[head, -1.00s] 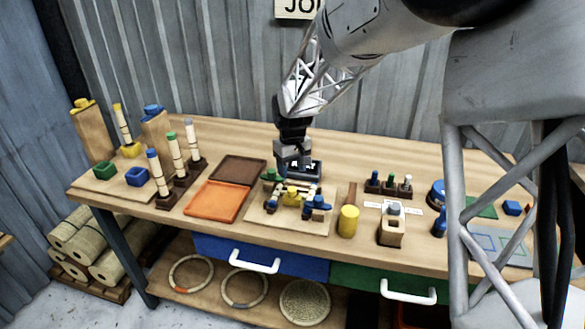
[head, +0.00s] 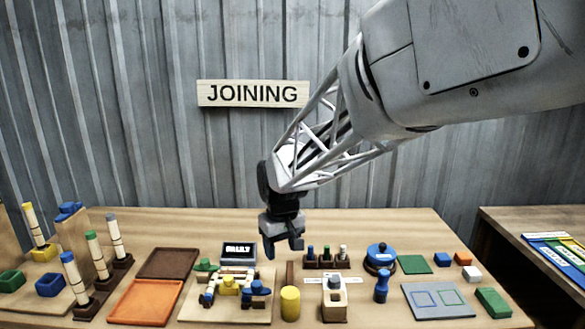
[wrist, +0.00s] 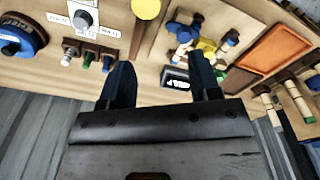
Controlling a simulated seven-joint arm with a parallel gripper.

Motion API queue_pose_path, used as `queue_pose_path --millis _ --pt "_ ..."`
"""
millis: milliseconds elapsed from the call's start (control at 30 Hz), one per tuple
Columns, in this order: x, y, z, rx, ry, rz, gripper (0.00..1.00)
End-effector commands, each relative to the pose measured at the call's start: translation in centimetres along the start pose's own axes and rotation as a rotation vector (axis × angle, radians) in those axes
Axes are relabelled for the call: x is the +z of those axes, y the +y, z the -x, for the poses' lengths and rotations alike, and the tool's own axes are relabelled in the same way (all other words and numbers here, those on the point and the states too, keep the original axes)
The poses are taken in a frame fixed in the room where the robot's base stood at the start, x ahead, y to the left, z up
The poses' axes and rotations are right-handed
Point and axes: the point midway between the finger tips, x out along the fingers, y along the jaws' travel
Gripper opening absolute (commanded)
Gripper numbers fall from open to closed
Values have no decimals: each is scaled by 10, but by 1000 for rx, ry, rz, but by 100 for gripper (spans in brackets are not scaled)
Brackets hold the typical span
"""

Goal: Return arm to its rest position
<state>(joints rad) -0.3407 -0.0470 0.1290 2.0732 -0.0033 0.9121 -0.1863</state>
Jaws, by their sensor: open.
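My gripper (head: 283,247) hangs at the end of my arm above the back part of the workbench (head: 330,222), pointing down. In the wrist view its two dark fingers (wrist: 160,88) are spread apart with nothing between them. Below it in the head view stand a small black display (head: 239,253) and a wooden jig board (head: 200,313) with yellow, blue and green clamps on it. The gripper appears clear of them and touches nothing that I can see.
An orange tray (head: 146,303) and a brown tray (head: 168,263) lie to the left, with upright rods beyond. A yellow cylinder (head: 290,304), a wooden knob block (head: 334,299), a blue round device (head: 380,257) and coloured blocks stand right. The wall sign (head: 253,94) reads JOINING.

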Motion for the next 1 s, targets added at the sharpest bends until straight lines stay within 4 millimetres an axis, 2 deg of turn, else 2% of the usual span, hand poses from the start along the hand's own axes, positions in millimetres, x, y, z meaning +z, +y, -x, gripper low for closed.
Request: queue_pose_path --millis 200,500,1000 --pt "55 21 24 10 24 -83 57" --pt "130 40 46 24 55 -196 57" --pt "254 48 61 49 106 -382 57"
